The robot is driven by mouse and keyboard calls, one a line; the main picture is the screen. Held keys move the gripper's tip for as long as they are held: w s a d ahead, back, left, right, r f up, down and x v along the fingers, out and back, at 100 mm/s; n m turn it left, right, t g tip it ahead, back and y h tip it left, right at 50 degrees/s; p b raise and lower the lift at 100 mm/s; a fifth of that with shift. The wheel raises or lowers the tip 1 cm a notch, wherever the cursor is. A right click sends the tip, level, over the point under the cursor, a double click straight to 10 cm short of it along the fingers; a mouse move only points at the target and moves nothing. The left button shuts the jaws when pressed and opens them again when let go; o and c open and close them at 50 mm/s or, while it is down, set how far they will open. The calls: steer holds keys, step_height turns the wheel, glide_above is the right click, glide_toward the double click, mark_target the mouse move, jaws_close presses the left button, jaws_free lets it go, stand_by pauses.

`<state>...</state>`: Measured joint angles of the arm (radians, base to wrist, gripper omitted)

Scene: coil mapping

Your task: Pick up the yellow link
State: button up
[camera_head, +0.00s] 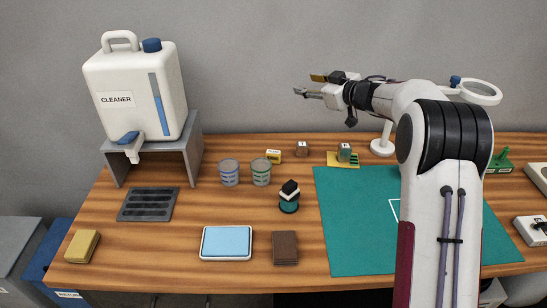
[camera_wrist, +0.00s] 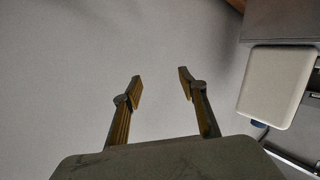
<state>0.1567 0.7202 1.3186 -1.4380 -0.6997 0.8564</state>
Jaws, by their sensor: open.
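A small yellow block with a white label (camera_head: 273,156), which looks like the yellow link, lies on the wooden table behind the two cups in the head view. Its label is too small to read. My gripper (camera_head: 305,85) is raised high above the back of the table, up and to the right of the yellow block, and apart from it. In the wrist view my gripper (camera_wrist: 160,78) has its fingers spread with nothing between them. The yellow block does not show there.
A brown block (camera_head: 302,149) and a grey-green block (camera_head: 345,152) on a yellow plate (camera_head: 333,159) sit right of the yellow block. Two cups (camera_head: 229,172) (camera_head: 261,171) stand in front. The cleaner jug (camera_head: 135,90) on its stand (camera_head: 193,135) is left. A green mat (camera_head: 345,235) lies right.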

step_height(320, 180, down, 10)
steer(key=a+n+g+y, duration=0.2)
steer(key=a+g, duration=0.1)
steer(key=n+g+y, duration=0.1)
steer(key=g+y, duration=0.1)
steer(key=g, duration=0.2)
glide_toward(273, 162)
steer(key=w, duration=0.1)
steer(key=w+a+r, duration=0.1)
steer(key=shift+w+a+r, duration=0.15)
steer(key=shift+w+r, duration=0.1)
steer(key=shift+w, duration=0.05)
steer(key=shift+s+f+n+g, duration=0.3)
steer(key=shift+s+f, duration=0.05)
steer(key=shift+f, duration=0.2)
steer(key=shift+a, duration=0.1)
steer(key=shift+x, duration=1.3)
steer(key=shift+w, duration=0.1)
steer(key=shift+r+x, duration=0.15)
steer(key=shift+x, duration=1.15)
steer(key=shift+r+x, duration=0.1)
steer(key=shift+x, duration=1.15)
steer(key=shift+w+a, duration=0.1)
steer(key=shift+w, duration=0.05)
jaws_close()
